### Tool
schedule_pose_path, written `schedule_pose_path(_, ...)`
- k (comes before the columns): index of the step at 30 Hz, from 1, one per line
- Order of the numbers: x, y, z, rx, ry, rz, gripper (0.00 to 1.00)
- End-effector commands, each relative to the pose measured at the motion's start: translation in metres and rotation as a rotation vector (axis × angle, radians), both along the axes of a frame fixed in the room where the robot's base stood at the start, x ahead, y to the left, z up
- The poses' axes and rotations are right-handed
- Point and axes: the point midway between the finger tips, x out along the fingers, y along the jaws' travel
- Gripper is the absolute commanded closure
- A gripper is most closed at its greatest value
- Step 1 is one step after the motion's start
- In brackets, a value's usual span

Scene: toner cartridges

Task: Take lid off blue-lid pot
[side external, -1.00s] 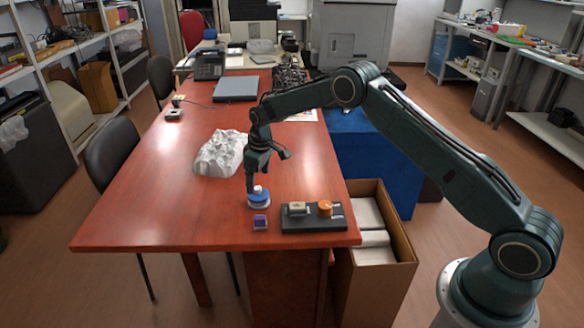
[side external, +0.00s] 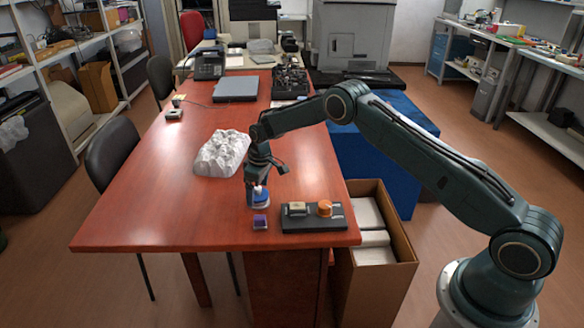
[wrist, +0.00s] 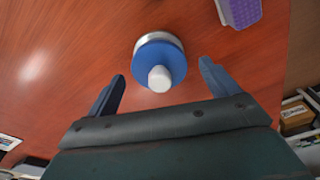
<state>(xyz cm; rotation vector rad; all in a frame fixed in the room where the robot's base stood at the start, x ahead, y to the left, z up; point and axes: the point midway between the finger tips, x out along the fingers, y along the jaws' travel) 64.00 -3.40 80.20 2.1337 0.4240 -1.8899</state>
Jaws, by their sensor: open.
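The pot with the blue lid (side external: 261,196) stands upright on the red-brown table near its front edge. In the wrist view the round blue lid (wrist: 150,59) has a white knob (wrist: 159,79), and a pale rim of the pot (wrist: 143,42) shows beyond it. My gripper (side external: 257,188) points down at the pot and partly hides it in the side view. In the wrist view my gripper (wrist: 162,78) is open and empty, with one finger on each side of the knob and a clear gap to both. The lid sits on the pot.
A small purple block (side external: 260,222) lies just in front of the pot. A dark tray (side external: 312,224) with a beige block (side external: 297,209) and an orange round piece (side external: 325,208) is to the right. A crumpled white mass (side external: 221,154) lies behind left.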

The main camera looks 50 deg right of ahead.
Motion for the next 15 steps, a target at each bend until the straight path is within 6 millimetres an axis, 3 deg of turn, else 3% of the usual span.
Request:
schedule_pose_path(5, -0.0001, 0.0, 0.0002, 0.0, 0.0, 0.0, 0.13)
schedule_pose_path(12, -0.0002, 0.0, 0.0003, 0.0, 0.0, 0.0, 0.59)
schedule_pose_path(15, -0.0002, 0.0, 0.0003, 0.0, 0.0, 0.0, 0.59)
